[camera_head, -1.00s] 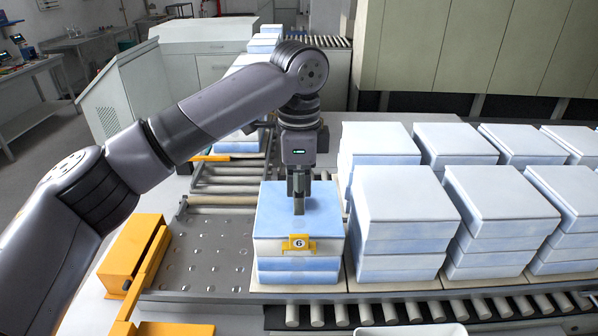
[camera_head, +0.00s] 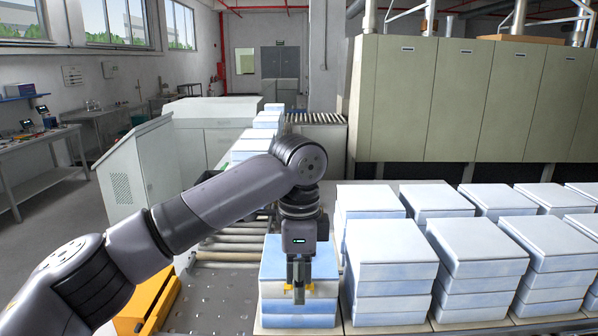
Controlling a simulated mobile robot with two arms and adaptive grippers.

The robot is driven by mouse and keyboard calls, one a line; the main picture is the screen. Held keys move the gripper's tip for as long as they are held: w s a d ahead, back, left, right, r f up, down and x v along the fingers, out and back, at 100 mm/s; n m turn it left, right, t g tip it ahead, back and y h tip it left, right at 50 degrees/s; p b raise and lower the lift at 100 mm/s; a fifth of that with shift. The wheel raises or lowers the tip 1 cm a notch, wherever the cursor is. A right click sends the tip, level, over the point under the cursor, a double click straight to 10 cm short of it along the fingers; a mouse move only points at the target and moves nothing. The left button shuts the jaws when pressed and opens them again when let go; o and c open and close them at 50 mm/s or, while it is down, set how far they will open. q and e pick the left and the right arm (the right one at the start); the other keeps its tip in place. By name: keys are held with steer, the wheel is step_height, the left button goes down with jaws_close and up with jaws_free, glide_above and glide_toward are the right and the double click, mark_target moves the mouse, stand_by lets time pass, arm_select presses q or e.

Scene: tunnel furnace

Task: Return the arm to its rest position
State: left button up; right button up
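My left arm comes in from the left and bends down at the wrist. Its gripper (camera_head: 299,285) points down at a stack of white and pale blue slabs (camera_head: 272,307). The fingertips overlap the stack's front face and hide most of a yellow tag (camera_head: 312,286) on it. I cannot tell whether the fingers touch the stack, or whether they are open or shut. No held object is visible. My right gripper is not in view.
More slab stacks (camera_head: 392,262) stand close on the right. A grey perforated plate (camera_head: 212,310) and a yellow block (camera_head: 155,300) lie at left. Rollers (camera_head: 235,256) run behind. A grey cabinet (camera_head: 140,170) and beige furnace panels (camera_head: 400,100) stand farther back.

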arm_select(q)
steer(key=s+d+f+n+h, duration=0.25)
steer(key=s+f, duration=0.35)
steer(key=f, duration=0.5)
steer(key=s+d+f+n+h, duration=0.1)
steer(key=s+f+n+h, duration=0.15)
steer(key=s+f, duration=0.6)
steer(key=s+a+f+n+t+y, duration=0.1)
steer(key=s+a+f+n+y, duration=0.1)
steer(key=s+a+f+n, duration=0.45)
steer(key=s+a+f+n+t+y, duration=0.1)
steer(key=s+a+f, duration=0.15)
steer(key=a, duration=0.75)
steer(key=s+a+f+n+t+y, duration=0.2)
steer(key=s+a+f+n, duration=0.15)
steer(key=s+a, duration=0.35)
step_height(320, 180, down, 29)
steer(key=g+b, duration=0.2)
steer(key=b, duration=0.2)
steer(key=s+a+f+g+b, duration=0.1)
steer(key=s+a+f+b, duration=0.2)
steer(key=s+f, duration=1.3)
step_height(320, 180, down, 4)
steer(key=shift+s+a+r, duration=0.1)
steer(key=shift+s+a, duration=0.1)
steer(key=shift+a, duration=0.05)
